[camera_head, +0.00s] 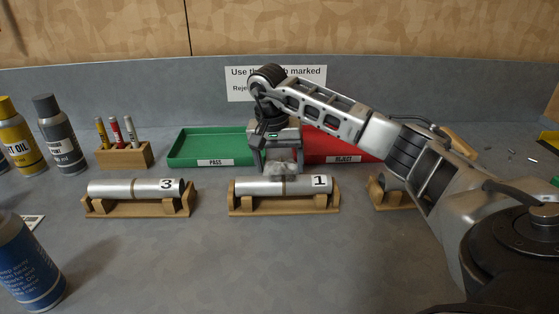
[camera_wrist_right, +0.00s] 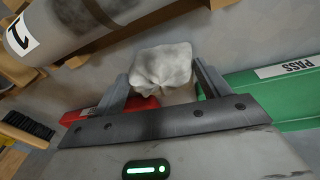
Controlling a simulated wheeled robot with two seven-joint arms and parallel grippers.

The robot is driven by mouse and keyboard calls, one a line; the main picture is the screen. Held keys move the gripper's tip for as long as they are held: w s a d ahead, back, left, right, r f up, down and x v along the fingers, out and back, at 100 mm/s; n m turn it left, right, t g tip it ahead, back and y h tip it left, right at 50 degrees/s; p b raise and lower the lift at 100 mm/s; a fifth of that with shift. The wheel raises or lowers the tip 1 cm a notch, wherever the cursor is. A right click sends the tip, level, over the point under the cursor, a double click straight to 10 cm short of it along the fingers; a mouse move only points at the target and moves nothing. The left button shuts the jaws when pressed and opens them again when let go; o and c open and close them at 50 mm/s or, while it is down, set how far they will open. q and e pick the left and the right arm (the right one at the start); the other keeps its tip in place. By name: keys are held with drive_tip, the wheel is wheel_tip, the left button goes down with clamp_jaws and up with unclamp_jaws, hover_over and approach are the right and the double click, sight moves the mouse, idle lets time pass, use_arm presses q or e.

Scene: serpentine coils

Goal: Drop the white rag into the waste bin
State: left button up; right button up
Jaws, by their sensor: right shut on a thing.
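The white rag (camera_head: 282,168) is a small crumpled bundle behind the tube marked 1, between the green and red trays. My right gripper (camera_head: 279,160) reaches down over it and is shut on it. In the right wrist view the rag (camera_wrist_right: 161,68) sits between the two fingers of my right gripper (camera_wrist_right: 164,88). I cannot tell whether the rag touches the bench. My left gripper is not in view. No waste bin shows in either view.
A green PASS tray (camera_head: 211,148) and a red REJECT tray (camera_head: 335,148) flank the right gripper. Tube 1 (camera_head: 285,186) and tube 3 (camera_head: 136,189) lie on wooden cradles in front. Spray cans (camera_head: 60,135) and a pen block (camera_head: 124,155) stand left. The front bench is mostly clear.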

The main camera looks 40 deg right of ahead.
drive_tip(key=o, duration=0.5)
drive_tip(key=shift+f, duration=0.1)
drive_tip(key=shift+c, duration=0.2)
drive_tip(key=o, duration=0.4)
